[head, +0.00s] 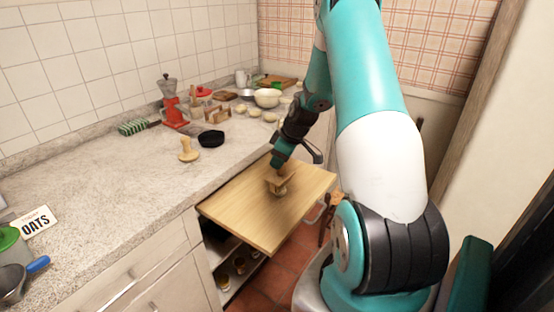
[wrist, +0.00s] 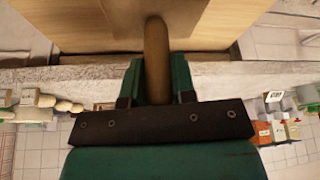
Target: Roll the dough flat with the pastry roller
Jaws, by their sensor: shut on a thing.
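A wooden pastry roller (head: 281,179) is over the pale wooden pull-out board (head: 238,208), near its middle. My gripper (head: 277,163) comes down on it from above and is shut on its handle. In the wrist view the brown handle (wrist: 157,45) lies between the two green fingers of my gripper (wrist: 157,78). A small pale patch shows just under the roller, but I cannot tell whether it is the dough or part of the roller. The dough is not clearly visible in either view.
The stone counter (head: 105,200) runs along the left and back. Open shelves show below the board.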

